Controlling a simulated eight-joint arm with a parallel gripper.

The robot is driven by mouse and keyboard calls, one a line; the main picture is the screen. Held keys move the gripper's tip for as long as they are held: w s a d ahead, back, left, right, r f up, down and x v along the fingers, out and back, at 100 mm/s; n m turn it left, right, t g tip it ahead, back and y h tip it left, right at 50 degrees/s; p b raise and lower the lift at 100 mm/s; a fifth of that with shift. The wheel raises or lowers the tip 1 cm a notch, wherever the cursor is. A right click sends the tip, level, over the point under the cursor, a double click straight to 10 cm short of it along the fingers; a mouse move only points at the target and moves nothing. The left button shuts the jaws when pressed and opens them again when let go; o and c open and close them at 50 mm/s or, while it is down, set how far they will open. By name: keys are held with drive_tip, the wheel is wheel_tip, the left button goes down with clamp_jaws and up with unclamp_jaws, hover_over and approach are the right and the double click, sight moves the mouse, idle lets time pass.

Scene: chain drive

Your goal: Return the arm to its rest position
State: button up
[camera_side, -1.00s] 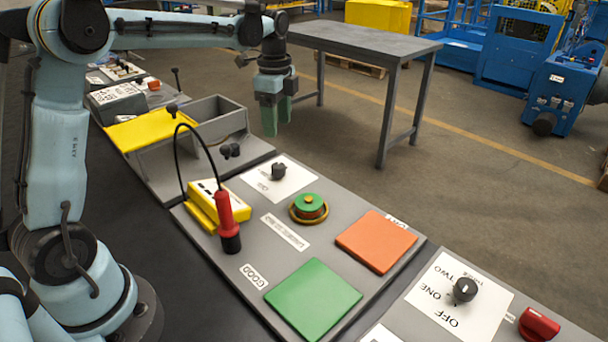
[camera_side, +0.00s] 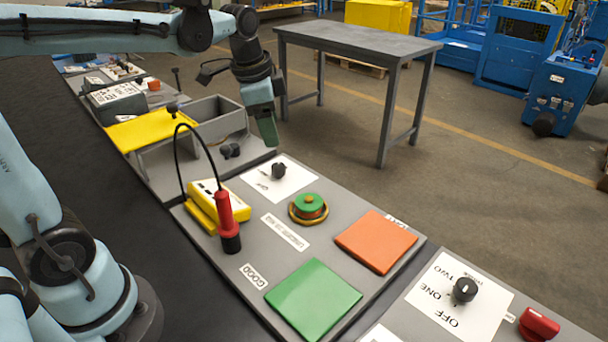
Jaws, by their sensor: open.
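My gripper (camera_side: 265,125) hangs at the upper middle of the side view, with green fingers pointing down and slightly right. It is above and beside the right edge of the workbench, near the grey open box (camera_side: 215,118). Nothing shows between its fingers. One finger largely hides the other from this angle. My arm reaches across the top left of the view, its upper link nearly level.
The bench panel carries a yellow device with a red-handled probe (camera_side: 226,215), a green and yellow button (camera_side: 309,206), an orange plate (camera_side: 376,242), a green plate (camera_side: 313,298) and rotary knobs (camera_side: 465,290). A grey table (camera_side: 357,42) stands behind, clear.

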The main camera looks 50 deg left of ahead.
drive_tip(key=s+d+f+n+t, duration=0.4)
drive_tip(key=s+n, duration=0.3)
drive_tip(key=s, duration=0.2)
drive_tip(key=shift+s+d+f+n, duration=0.2)
drive_tip(key=shift+d+f+n, duration=0.1)
drive_tip(key=shift+d, duration=0.3)
